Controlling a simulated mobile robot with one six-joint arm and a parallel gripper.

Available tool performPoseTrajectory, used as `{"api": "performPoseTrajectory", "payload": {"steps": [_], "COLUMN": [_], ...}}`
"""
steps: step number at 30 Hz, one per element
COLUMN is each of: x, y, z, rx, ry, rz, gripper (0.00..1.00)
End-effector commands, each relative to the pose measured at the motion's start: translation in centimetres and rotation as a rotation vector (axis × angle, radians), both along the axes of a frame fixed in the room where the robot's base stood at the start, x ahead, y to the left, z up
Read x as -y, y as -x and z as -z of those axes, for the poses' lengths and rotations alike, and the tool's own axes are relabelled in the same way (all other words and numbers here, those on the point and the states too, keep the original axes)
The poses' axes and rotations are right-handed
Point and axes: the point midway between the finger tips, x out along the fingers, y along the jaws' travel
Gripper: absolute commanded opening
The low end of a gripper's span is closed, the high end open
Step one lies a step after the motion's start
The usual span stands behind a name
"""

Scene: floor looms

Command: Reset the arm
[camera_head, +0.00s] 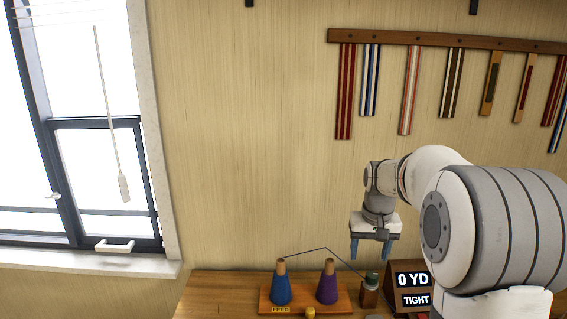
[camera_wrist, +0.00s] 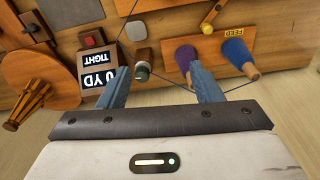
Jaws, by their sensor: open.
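My gripper (camera_head: 370,247) is raised above the wooden table at the right of the head view, its two blue fingers pointing down. In the wrist view my gripper (camera_wrist: 160,88) shows its fingers spread apart with nothing between them. Below and beyond the fingers is a small post with a dark knob (camera_wrist: 143,70), which also shows in the head view (camera_head: 371,280). The gripper appears apart from it.
A feed board (camera_head: 338,304) holds a blue cone (camera_head: 281,289) and a purple cone (camera_head: 327,287), with thread running to the post. A display box (camera_head: 409,284) reads "0 YD" and "TIGHT". A wooden reel (camera_wrist: 38,85) stands beside it. Woven strips hang from a wall rail (camera_head: 440,40).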

Motion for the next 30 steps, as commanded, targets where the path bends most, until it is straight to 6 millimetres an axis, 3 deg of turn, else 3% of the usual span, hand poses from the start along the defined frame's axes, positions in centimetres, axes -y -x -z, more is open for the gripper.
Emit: {"api": "performPoseTrajectory", "payload": {"steps": [3, 8, 12, 18, 24, 30], "x": [-1.7, -3.4, -4.7, -5.8, -6.1, -6.2], "y": [4.8, 11.2, 16.8, 23.4, 26.3, 26.6], "z": [-1.8, -2.7, -2.4, -0.7, 0.5, 0.7], "rx": [0.031, 0.067, 0.098, 0.134, 0.151, 0.151], "ry": [0.003, 0.006, 0.006, 0.007, 0.006, 0.007], "rz": [-0.019, -0.044, -0.064, -0.087, -0.097, -0.098], "gripper": [0.59, 0.59, 0.59, 0.59, 0.59, 0.59]}}
